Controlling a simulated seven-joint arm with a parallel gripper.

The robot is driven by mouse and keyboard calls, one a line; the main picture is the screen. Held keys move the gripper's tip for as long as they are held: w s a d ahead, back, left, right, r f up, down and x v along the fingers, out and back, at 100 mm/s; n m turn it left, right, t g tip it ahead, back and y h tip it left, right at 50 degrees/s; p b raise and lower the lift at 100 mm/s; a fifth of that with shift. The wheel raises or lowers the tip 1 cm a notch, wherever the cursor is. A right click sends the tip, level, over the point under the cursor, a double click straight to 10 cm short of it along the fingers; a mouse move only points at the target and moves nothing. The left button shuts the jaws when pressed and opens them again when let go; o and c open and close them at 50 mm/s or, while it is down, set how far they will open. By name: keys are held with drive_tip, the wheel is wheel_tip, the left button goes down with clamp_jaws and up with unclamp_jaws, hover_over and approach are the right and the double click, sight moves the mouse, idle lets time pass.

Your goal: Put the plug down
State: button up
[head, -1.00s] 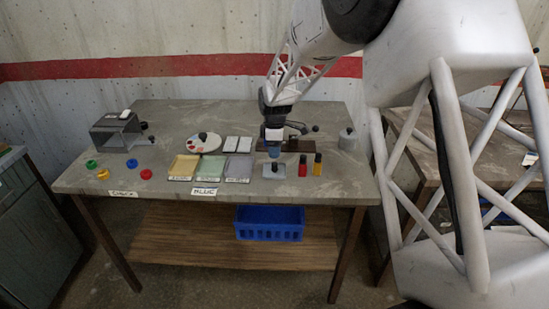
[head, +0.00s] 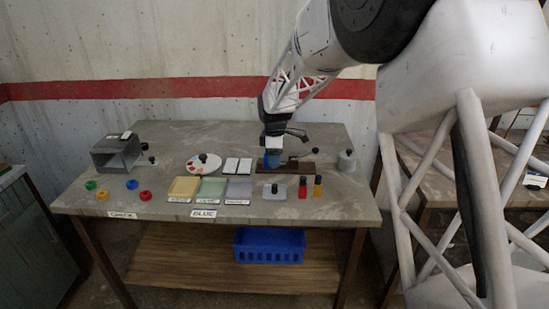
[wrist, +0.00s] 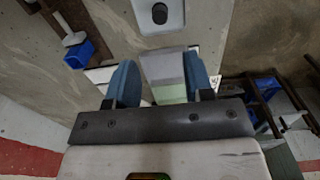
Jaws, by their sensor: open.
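A small piece with a dark top, which I take to be the plug (head: 275,188), is on a pale grey plate (head: 283,197) at the front right of the bench. In the wrist view the dark top (wrist: 160,13) shows at the upper edge, inside the outline of the plate (wrist: 160,25). My gripper (head: 272,164) is above and behind the plate, apart from it. In the wrist view my gripper (wrist: 160,82) has its two blue-grey fingers wide apart with nothing between them; pale tiles show below through the gap.
A dark rail (head: 296,167) lies behind the plate. Red (head: 303,191) and yellow (head: 317,189) pieces with black tops stand right of it. Tiles (head: 212,189), coloured rings (head: 132,184) and a grey box (head: 113,155) are left. The front right bench top is clear.

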idle(0.3)
drive_tip(key=s+d+r+m+t, duration=0.1)
drive_tip(key=s+d+r+m, duration=0.3)
drive_tip(key=s+d+r, duration=0.5)
drive_tip(key=s+d+r+m, duration=0.4)
drive_tip(key=s+d+m, duration=0.1)
drive_tip(key=s, duration=0.7)
drive_tip(key=s+d+m, duration=0.4)
drive_tip(key=s, duration=0.9)
drive_tip(key=s+d+f+m+t, duration=0.1)
drive_tip(key=s+d+m, duration=0.3)
drive_tip(key=s, duration=1)
drive_tip(key=shift+f+m+t, duration=0.2)
drive_tip(key=shift+m+t, duration=0.1)
drive_tip(key=shift+m, duration=0.3)
drive_tip(key=shift+o, duration=0.4)
